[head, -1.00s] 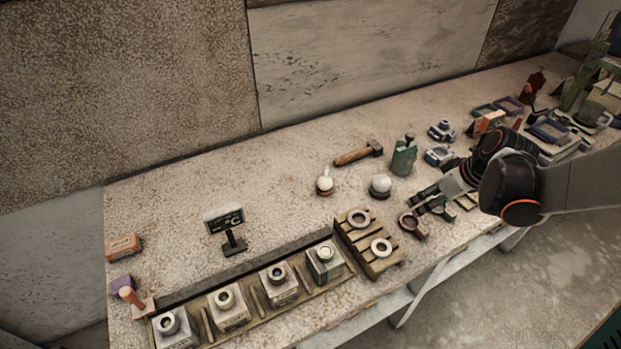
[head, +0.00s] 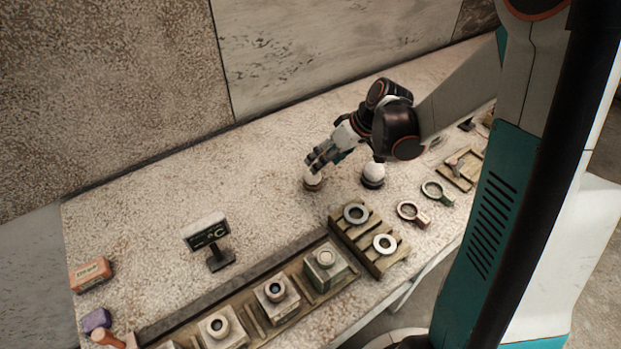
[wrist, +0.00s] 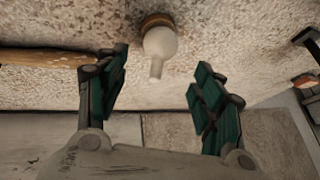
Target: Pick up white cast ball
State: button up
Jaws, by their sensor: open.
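A white ball with a narrow neck (wrist: 160,43) sits on a round brown base (wrist: 154,20) in the wrist view, its neck pointing toward my palm. In the head view this ball (head: 313,180) is partly hidden by my gripper (head: 322,157), which is right above it. My gripper is open and empty, with one finger on each side of the neck and ball in the wrist view, touching neither. A second, larger white ball (head: 374,169) sits on a dark stand to the right. I cannot tell from looks alone which one is the cast ball.
A slatted wooden rack (head: 340,220) with rings and a tray of square moulds (head: 276,295) stand toward the front. A sign (head: 207,235) stands left. The tabletop behind it is clear.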

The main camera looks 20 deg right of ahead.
jog(key=shift+b+x, duration=1.45)
jog(key=shift+x, duration=2)
jog(key=shift+d, duration=0.1)
jog(key=shift+c, duration=0.3)
jog(key=c, duration=1.1)
